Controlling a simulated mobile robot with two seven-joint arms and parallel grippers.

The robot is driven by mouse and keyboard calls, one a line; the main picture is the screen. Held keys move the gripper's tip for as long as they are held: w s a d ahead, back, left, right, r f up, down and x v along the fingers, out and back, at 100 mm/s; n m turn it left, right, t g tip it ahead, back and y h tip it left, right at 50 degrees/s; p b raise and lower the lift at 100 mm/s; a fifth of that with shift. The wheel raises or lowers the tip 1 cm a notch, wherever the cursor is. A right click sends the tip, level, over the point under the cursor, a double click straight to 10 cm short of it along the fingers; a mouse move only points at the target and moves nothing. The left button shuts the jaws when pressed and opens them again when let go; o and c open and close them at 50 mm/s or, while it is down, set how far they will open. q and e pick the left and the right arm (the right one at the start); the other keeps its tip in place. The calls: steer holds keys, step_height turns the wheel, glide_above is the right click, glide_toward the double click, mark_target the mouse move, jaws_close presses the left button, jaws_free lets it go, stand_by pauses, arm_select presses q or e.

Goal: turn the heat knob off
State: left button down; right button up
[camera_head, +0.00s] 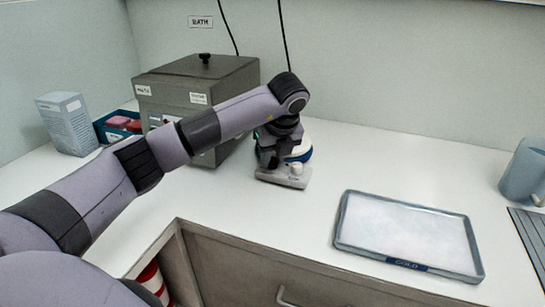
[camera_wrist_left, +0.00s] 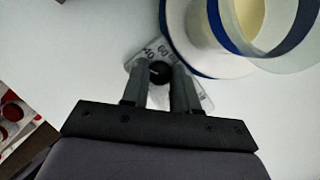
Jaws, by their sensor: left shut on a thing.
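The heater (camera_head: 283,178) is a small pale unit on the white counter, with a blue-and-white round part on top. Its dial with printed numbers shows in the left wrist view, with the small dark heat knob (camera_wrist_left: 158,70) at its middle. My left gripper (camera_head: 270,158) reaches down to the heater from above. In the left wrist view my left gripper's fingers (camera_wrist_left: 160,82) stand on either side of the knob and are shut on it. The fingers partly hide the dial, so the knob's setting cannot be read. My right gripper is not in view.
A grey lidded bath (camera_head: 190,85) stands behind my left arm. A blue bin (camera_head: 112,130) and a white carton (camera_head: 67,124) are at the left. A tray labelled COLD (camera_head: 410,228) lies at right, near a grey-blue mug (camera_head: 524,172). The counter between heater and tray is clear.

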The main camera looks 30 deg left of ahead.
arm_select(q)
steer(key=shift+n, duration=0.4)
steer(key=c, duration=0.9)
jaws_free()
steer(key=shift+o, duration=0.2)
steer(key=shift+r, duration=0.15)
steer(key=v, duration=0.7)
steer(key=shift+b, duration=0.4)
steer(key=shift+d, duration=0.15)
